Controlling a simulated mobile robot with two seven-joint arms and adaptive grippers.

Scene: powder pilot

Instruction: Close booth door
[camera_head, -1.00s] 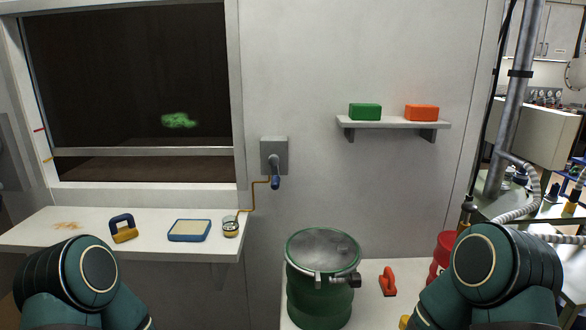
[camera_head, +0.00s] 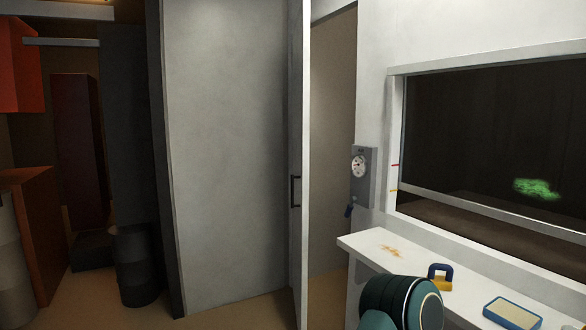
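The booth door (camera_head: 230,150) is a tall grey-white panel left of the booth wall. A dark bar handle (camera_head: 295,191) is on the door's narrow edge face, at about mid height. Part of my arm shows at the bottom right, near the shelf. Neither gripper is in the picture.
The booth wall has a window (camera_head: 490,150) with a green powder patch (camera_head: 537,188) behind it. A gauge box (camera_head: 361,177) hangs beside the gap. A white shelf (camera_head: 365,248) juts out below, with a yellow-and-blue tool (camera_head: 440,278) and a blue-rimmed tray (camera_head: 512,313). A dark bin (camera_head: 136,265) stands left of the door.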

